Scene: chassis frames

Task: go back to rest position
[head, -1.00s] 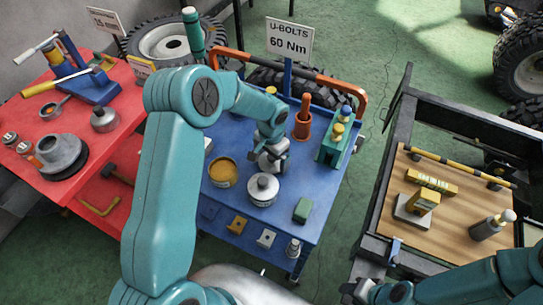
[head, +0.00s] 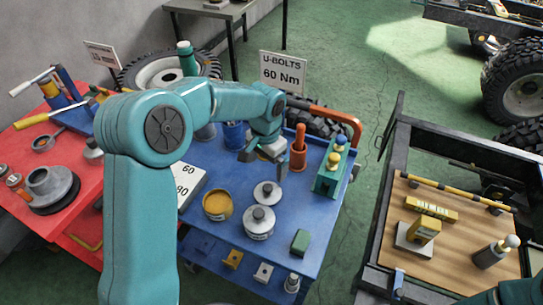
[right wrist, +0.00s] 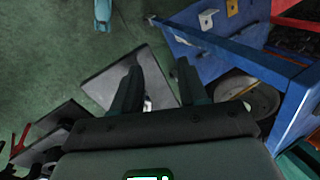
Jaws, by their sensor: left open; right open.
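My left gripper (head: 266,163) is in the head view above the blue bench cart (head: 305,225), just behind a small grey knobbed disc (head: 268,193). It is open, with nothing visible in its jaws. A grey lidded can (head: 259,222) stands in front of the disc, and an open tin of ochre stuff (head: 217,205) stands left of it. My right gripper (right wrist: 158,88) is in the right wrist view, open, its two dark fingers apart with nothing held between them. In the head view only part of my right arm shows at the bottom right.
A red bench (head: 85,215) is at left. A wood-topped frame (head: 448,255) stands at right. Green floor (head: 385,75) lies free behind.

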